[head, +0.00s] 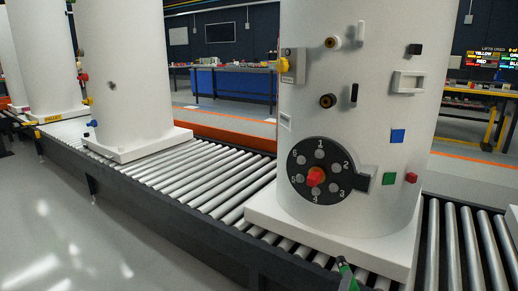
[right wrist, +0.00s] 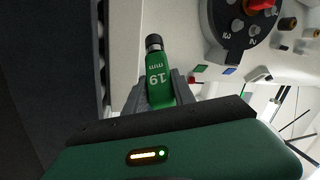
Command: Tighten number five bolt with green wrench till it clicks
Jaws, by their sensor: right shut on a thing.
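A black round plate (head: 304,192) with grey bolts in a ring around a red knob (head: 315,176) is on the front of the white tank (head: 375,215). The digits 1 and 2 read clearly; the small digit by the lower left bolt (head: 299,178) is hard to read. My right gripper (right wrist: 158,92) is shut on the green wrench (right wrist: 158,75), marked 19 mm, with its black head (right wrist: 154,42) pointing away. In the head view the wrench tip (head: 343,265) shows low, below the plate and apart from it. My left gripper is out of view.
The tank's square white base (head: 335,245) rests on the roller conveyor (head: 215,185), whose dark side rail runs in front. Blue, green and red fittings stick out right of the plate. Another white tank (head: 125,80) stands to the left.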

